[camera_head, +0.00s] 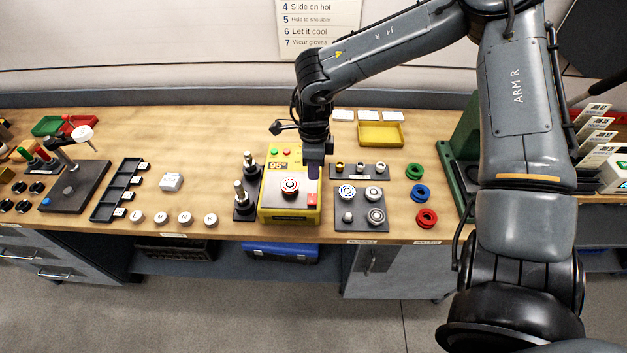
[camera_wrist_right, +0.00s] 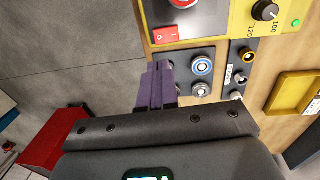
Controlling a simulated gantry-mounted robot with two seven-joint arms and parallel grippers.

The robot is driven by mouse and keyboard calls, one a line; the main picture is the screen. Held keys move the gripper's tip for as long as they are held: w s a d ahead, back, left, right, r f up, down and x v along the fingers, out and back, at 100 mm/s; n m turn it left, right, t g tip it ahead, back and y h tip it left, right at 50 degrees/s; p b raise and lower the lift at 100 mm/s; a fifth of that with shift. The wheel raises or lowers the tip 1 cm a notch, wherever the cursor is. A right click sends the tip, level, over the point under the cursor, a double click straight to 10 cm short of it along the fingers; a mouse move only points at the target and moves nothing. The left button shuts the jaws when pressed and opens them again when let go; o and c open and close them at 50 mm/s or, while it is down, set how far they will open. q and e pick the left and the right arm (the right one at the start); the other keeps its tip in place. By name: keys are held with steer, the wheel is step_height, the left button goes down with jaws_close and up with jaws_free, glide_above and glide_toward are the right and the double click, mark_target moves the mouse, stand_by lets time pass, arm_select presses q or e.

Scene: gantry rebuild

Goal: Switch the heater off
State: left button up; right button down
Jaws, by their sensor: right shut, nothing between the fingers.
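The yellow heater (camera_head: 268,214) stands on the bench with a ringed part on its top plate and a lit display reading about 95. Its red switch (camera_head: 312,199) is at the front right corner. In the right wrist view the heater (camera_wrist_right: 222,21) shows at the top, with the red rocker switch (camera_wrist_right: 165,36) and a black dial (camera_wrist_right: 264,10). My right gripper (camera_head: 313,172) is over the heater's right side, behind the switch in the head view. Its purple fingers (camera_wrist_right: 159,70) are shut and empty, pointing toward the switch; contact cannot be told. My left gripper is out of view.
A grey tray of ringed parts (camera_head: 377,222) sits right of the heater, with red, blue and green rings beyond. Black stands with metal posts (camera_head: 240,207) are close on its left. A yellow tray (camera_head: 381,138) lies behind. Bare bench (camera_head: 220,160) lies farther left.

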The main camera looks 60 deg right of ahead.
step_height(320, 180, up, 4)
glide_above(311, 201)
steer(key=d, duration=0.1)
steer(key=shift+s+d+r, duration=0.1)
steer(key=shift+d, duration=0.05)
steer(key=w+b, duration=0.1)
steer(key=b, duration=0.7)
steer(key=shift+w+d+y, duration=0.1)
steer(key=shift+d+y, duration=0.2)
steer(key=shift+d, duration=0.1)
steer(key=f, duration=0.4)
steer(key=a+f+b, duration=0.1)
steer(key=f, duration=0.4)
steer(key=s+f+b, duration=0.1)
steer(key=f, duration=0.3)
steer(key=shift+a+f, duration=0.35)
steer(key=shift+f, duration=0.05)
